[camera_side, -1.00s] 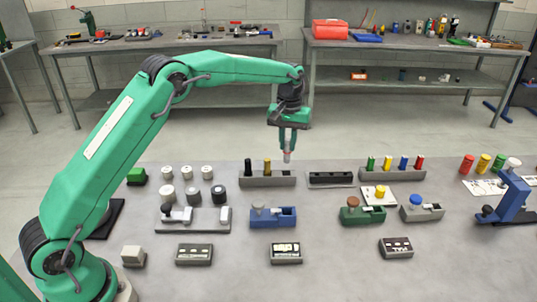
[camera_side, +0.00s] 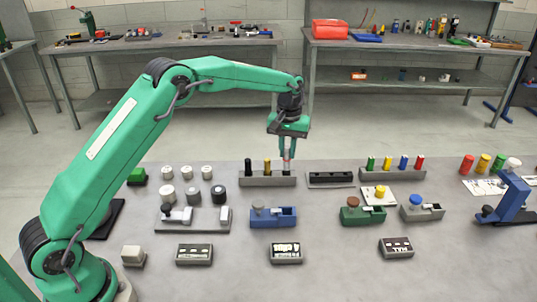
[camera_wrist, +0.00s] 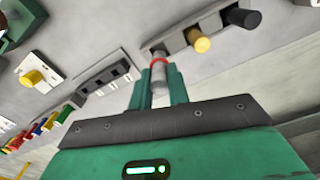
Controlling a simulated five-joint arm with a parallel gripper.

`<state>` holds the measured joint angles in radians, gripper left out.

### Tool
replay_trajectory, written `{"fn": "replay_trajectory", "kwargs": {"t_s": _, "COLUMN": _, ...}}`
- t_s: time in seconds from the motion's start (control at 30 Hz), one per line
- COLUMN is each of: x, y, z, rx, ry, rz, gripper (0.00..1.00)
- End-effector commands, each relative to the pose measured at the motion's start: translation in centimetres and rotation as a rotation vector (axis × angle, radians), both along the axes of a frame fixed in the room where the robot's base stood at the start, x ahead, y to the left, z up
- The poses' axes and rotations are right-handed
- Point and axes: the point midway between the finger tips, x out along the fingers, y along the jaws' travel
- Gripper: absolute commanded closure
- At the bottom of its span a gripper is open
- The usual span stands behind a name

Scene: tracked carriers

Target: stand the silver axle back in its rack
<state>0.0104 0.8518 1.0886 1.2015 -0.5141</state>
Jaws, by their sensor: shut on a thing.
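The silver axle (camera_side: 286,167) is upright between the fingers of my gripper (camera_side: 288,155). My gripper is shut on it, and it also shows in the wrist view (camera_wrist: 158,78) with a red band near the fingertips. The axle's lower end meets the right end of the grey rack (camera_side: 256,181); I cannot tell how deep it sits in a hole. The rack holds a black axle (camera_side: 248,167) at its left and a yellow axle (camera_side: 267,166) in its middle. The rack shows at the top of the wrist view (camera_wrist: 176,43).
A dark empty rack (camera_side: 331,179) stands just right of the grey rack. Another rack (camera_side: 392,175) holds several coloured pegs. Several pale and dark round parts (camera_side: 192,196) stand at left. Blue (camera_side: 273,219) and green (camera_side: 362,217) carriers stand in front.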

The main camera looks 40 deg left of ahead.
Motion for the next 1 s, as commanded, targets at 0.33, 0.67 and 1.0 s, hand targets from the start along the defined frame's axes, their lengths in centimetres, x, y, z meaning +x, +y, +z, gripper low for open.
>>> {"fn": "replay_trajectory", "kwargs": {"t_s": 0.33, "x": 0.04, "y": 0.00, "z": -0.12, "rx": 0.000, "ry": -0.001, "rz": 0.000, "gripper": 1.00}}
{"fn": "replay_trajectory", "kwargs": {"t_s": 0.67, "x": 0.03, "y": -0.01, "z": -0.11, "rx": 0.000, "ry": -0.001, "rz": 0.000, "gripper": 1.00}}
{"fn": "replay_trajectory", "kwargs": {"t_s": 1.0, "x": 0.03, "y": -0.01, "z": -0.46, "rx": 0.000, "ry": -0.001, "rz": 0.000, "gripper": 1.00}}
